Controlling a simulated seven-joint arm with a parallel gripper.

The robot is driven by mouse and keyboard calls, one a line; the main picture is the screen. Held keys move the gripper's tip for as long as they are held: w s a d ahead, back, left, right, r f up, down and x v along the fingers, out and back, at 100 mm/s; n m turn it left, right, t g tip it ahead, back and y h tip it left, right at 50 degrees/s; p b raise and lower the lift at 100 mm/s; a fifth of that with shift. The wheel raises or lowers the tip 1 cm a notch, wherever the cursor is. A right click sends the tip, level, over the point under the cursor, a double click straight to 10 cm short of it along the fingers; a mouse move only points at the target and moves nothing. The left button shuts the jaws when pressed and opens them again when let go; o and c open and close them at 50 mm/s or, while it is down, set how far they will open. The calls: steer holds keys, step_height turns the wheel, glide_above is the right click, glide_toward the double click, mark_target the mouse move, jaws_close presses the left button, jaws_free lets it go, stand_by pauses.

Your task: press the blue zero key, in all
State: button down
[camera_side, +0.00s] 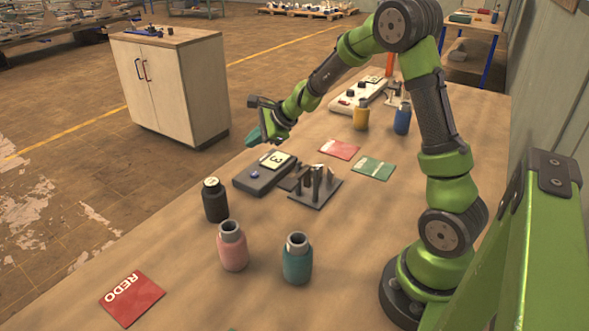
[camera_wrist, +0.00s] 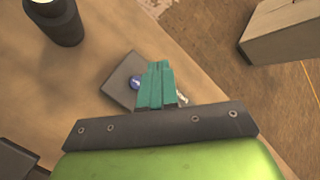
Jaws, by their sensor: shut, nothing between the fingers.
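A dark grey box (camera_side: 262,178) sits near the table's far left edge in the side view. It carries a display (camera_side: 275,159) reading 3 and a small round blue key (camera_side: 254,174). My gripper (camera_side: 253,137), with teal fingers, is shut and empty, above and behind the box in that view. In the wrist view, the shut fingers (camera_wrist: 156,68) reach over the box (camera_wrist: 121,79). The blue key (camera_wrist: 135,83) shows just left of the fingers, which hide part of the box. A sliver of the display (camera_wrist: 182,97) shows to their right. I see no contact with the key.
A black bottle (camera_side: 214,200), pink bottle (camera_side: 232,247) and teal bottle (camera_side: 297,260) stand in front. A dark stand (camera_side: 315,190) is close to the box's right. Red (camera_side: 338,149) and green (camera_side: 373,168) cards lie behind it. A REDO card (camera_side: 131,298) lies front left.

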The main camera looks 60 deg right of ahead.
mark_target(257, 175)
steer(key=shift+f, duration=3.5)
steer(key=shift+f, duration=0.4)
steer(key=shift+f, duration=0.45)
steer(key=shift+r, duration=0.85)
steer(key=shift+r, duration=2.5)
